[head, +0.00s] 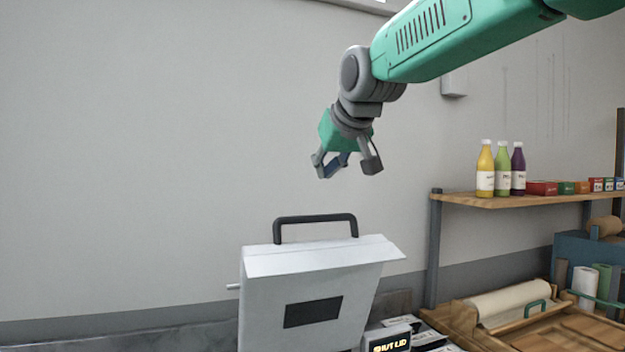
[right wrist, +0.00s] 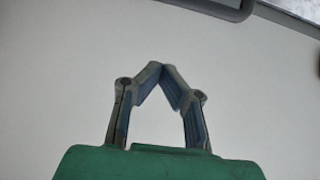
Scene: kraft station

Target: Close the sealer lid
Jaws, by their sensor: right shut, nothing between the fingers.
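The sealer lid (head: 310,300) is a white boxy panel with a dark rectangle on its face, raised upright. A black handle (head: 315,218) stands on its top edge. The sealer's small display (head: 389,343) reads "SHUT LID" at the lower right of the lid. My right gripper (head: 347,170) is above the handle, apart from it, pointing down, with nothing in it. In the right wrist view its fingertips (right wrist: 162,72) meet in front of a pale surface, and part of a dark bar shows at the top. The sealer's base is mostly hidden below the frame. My left gripper is not in view.
A wooden shelf (head: 520,200) at the right holds yellow, green and purple bottles and small boxes. Below it are a paper roll (head: 508,300) and a wooden board (head: 570,332). The wall behind the lid is bare, and the space left of it is clear.

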